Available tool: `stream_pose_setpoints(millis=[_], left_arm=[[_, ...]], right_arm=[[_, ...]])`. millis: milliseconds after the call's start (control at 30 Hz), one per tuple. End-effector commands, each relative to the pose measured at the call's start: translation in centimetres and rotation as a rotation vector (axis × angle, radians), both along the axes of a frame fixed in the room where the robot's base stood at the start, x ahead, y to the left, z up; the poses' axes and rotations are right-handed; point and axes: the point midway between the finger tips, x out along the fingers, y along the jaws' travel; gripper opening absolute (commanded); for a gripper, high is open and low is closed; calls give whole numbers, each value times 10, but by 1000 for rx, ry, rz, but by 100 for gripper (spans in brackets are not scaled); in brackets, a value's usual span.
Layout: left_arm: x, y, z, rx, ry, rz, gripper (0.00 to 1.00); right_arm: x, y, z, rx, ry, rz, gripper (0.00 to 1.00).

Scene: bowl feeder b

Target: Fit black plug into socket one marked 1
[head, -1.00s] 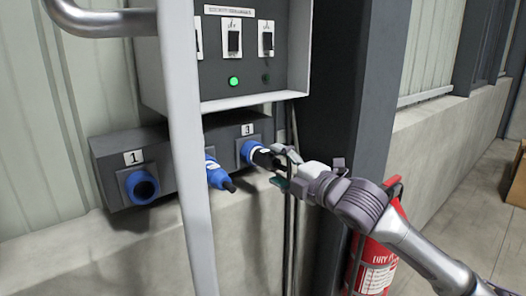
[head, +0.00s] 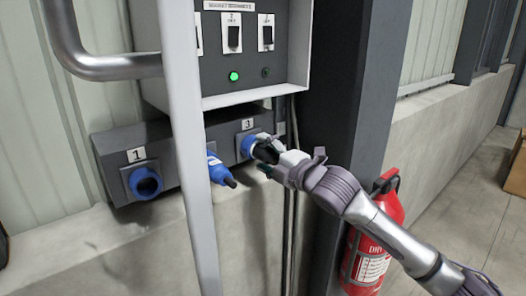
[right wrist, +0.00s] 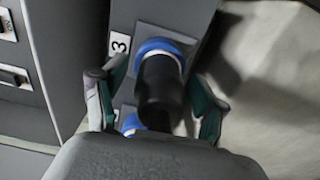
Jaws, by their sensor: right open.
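The black plug (head: 266,153) sits in the blue socket marked 3 (head: 246,144). In the right wrist view the black plug (right wrist: 160,92) points out of the blue ring of socket 3 (right wrist: 162,46). My right gripper (head: 270,156) is open at the plug. Its fingers (right wrist: 157,105) stand on either side of the plug, with a visible gap at least on the right. Socket one (head: 146,183), marked 1, is blue and empty at the left end of the grey socket box (head: 112,168). My left gripper is not in view.
A blue plug with a dark end (head: 220,171) sticks out between sockets 1 and 3. A grey upright rail (head: 190,170) crosses in front of the box. A switch cabinet (head: 225,93) with a lit green lamp hangs above. A red extinguisher (head: 368,262) stands below my right arm.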

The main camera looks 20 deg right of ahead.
Motion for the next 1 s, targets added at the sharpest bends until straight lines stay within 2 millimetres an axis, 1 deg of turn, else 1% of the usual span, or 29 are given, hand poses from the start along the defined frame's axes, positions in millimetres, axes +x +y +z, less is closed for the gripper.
stream_pose_setpoints(millis=[333, 833, 1000], left_arm=[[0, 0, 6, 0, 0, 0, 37], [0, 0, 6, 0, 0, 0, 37], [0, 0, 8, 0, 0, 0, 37]], right_arm=[[0, 0, 1, -2, -1, 0, 72], [0, 0, 0, 0, 0, 0, 72], [0, 0, 1, 0, 1, 0, 72]])
